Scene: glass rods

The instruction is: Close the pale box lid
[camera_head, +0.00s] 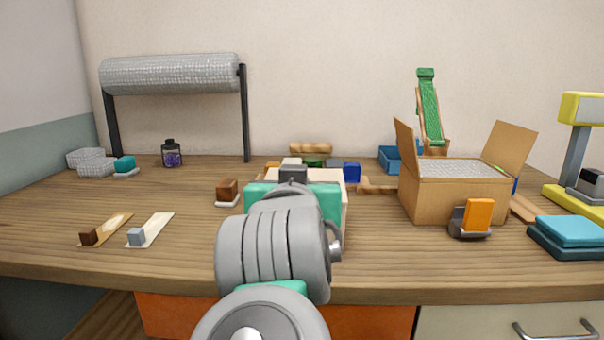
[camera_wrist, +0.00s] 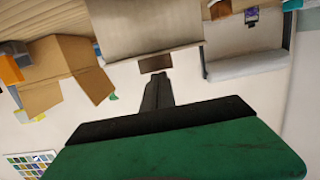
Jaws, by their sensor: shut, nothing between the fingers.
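The pale box (camera_head: 327,175) stands on the table at the centre of the head view, mostly hidden behind my arm. Its cream top and right side (camera_head: 345,215) show past the arm. In the wrist view, which is upside down, a broad pale beige panel (camera_wrist: 140,30) fills the top middle and looks like part of this box. I cannot tell how far its lid is open. My gripper (camera_wrist: 157,77) is shut and empty, its fingertips near a small brown piece (camera_wrist: 155,63) at the panel's edge. Contact cannot be made out.
An open cardboard box (camera_head: 455,195) with raised flaps stands to the right, an orange block holder (camera_head: 472,218) before it. A wrapped roll on a stand (camera_head: 170,75) is at back left. A blue cube (camera_head: 352,172) sits behind the pale box.

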